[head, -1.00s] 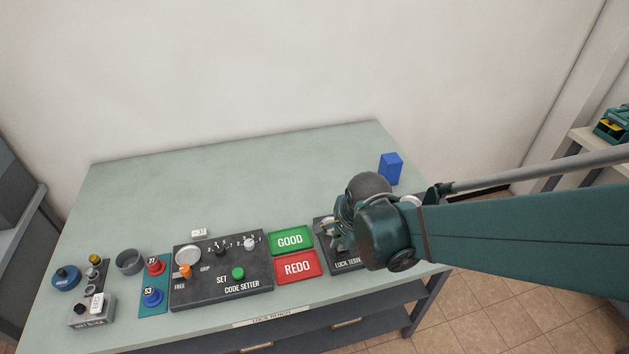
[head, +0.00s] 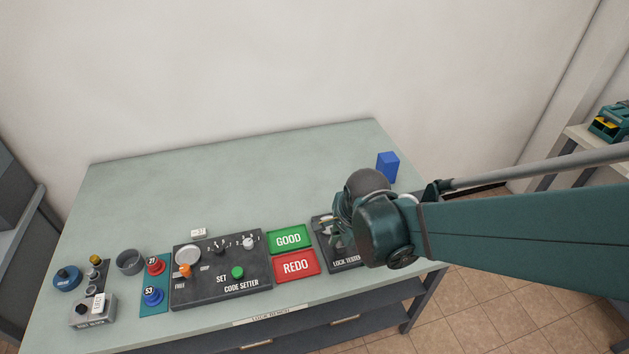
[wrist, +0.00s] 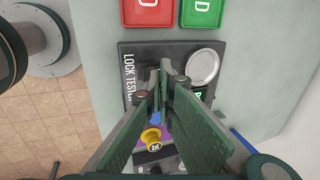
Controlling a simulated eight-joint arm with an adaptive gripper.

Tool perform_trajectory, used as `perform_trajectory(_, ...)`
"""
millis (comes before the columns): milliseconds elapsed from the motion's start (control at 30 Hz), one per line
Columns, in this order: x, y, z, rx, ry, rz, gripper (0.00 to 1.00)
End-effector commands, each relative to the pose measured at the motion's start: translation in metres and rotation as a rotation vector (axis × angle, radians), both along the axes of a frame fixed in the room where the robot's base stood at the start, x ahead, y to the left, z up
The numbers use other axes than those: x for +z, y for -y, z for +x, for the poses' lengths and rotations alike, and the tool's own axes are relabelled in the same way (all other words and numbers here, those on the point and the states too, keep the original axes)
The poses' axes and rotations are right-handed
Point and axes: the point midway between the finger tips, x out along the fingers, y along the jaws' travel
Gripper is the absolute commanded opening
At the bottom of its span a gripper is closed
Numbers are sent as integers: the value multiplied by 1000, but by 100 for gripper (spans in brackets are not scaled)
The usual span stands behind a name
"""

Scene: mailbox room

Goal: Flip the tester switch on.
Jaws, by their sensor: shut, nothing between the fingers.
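The dark lock tester panel (head: 345,256) lies at the right front of the bench, largely covered by my wrist. In the wrist view the panel (wrist: 135,52) shows a round silver plate (wrist: 203,66) and a small green-lit spot (wrist: 199,93). My gripper (wrist: 166,68) is shut and empty, its fingertips over the middle of the panel. A yellow round piece with a number (wrist: 152,137) shows beside the fingers, near a purple patch. I cannot make out the tester switch; the fingers may hide it. I cannot tell whether the fingertips touch the panel.
The green GOOD tray (head: 289,239) and red REDO tray (head: 296,266) lie just left of the tester. The code setter (head: 215,283) is further left. A blue block (head: 388,167) stands behind my wrist. The back of the bench (head: 230,180) is clear.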

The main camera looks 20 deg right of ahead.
Motion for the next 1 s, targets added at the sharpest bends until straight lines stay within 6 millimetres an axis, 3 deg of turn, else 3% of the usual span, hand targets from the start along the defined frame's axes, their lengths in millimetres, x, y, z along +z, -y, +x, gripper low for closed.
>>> perform_trajectory(1000, 116, 0, 0, 0, 0, 0, 0)
